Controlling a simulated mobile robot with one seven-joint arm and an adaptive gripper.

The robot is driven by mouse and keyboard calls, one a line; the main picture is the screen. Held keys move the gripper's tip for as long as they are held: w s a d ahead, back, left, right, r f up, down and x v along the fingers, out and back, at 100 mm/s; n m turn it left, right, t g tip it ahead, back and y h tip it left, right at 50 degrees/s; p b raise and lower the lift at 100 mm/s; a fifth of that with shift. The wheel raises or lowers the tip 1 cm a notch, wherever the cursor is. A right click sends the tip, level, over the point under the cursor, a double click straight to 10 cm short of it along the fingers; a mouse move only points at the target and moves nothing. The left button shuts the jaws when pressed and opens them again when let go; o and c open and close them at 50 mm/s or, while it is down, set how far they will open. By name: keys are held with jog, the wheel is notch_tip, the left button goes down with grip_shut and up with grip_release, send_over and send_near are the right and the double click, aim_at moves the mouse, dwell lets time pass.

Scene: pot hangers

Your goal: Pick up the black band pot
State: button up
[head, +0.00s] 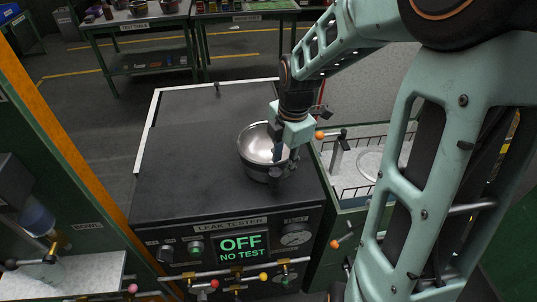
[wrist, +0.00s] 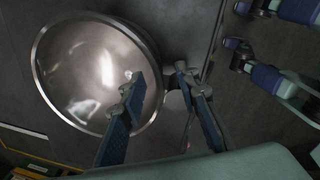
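A round, shiny metal pot (head: 257,144) stands upright on the dark top of the leak tester. The little of its outer wall that shows looks dark; I cannot make out a separate black band. My gripper (head: 284,168) is at the pot's right side, pointing down. In the wrist view the pot (wrist: 85,75) fills the left, its inside showing. My gripper's two fingers (wrist: 159,76) are apart, one over the pot's inside and one beyond its rim. A small grey part, perhaps a handle, shows between them. Contact with the wall cannot be told.
The leak tester (head: 180,180) has a clear top left of the pot; its display reads OFF, NO TEST. A wire-railed sink or tray (head: 375,165) stands to the right. Work tables (head: 140,25) with pots stand at the back. A green cabinet with an orange edge is at left.

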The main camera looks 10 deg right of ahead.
jog(key=shift+w+a+f, duration=0.1)
jog(key=shift+w+f, duration=0.15)
jog(key=shift+f, duration=0.85)
jog(key=shift+w+d+f, duration=0.1)
jog(key=shift+w+f, duration=0.1)
jog(key=shift+f, duration=0.85)
jog(key=shift+w+a+f, duration=0.1)
jog(key=shift+w+f, duration=0.15)
jog(key=shift+f, duration=0.85)
jog(key=shift+c, duration=0.3)
grip_shut()
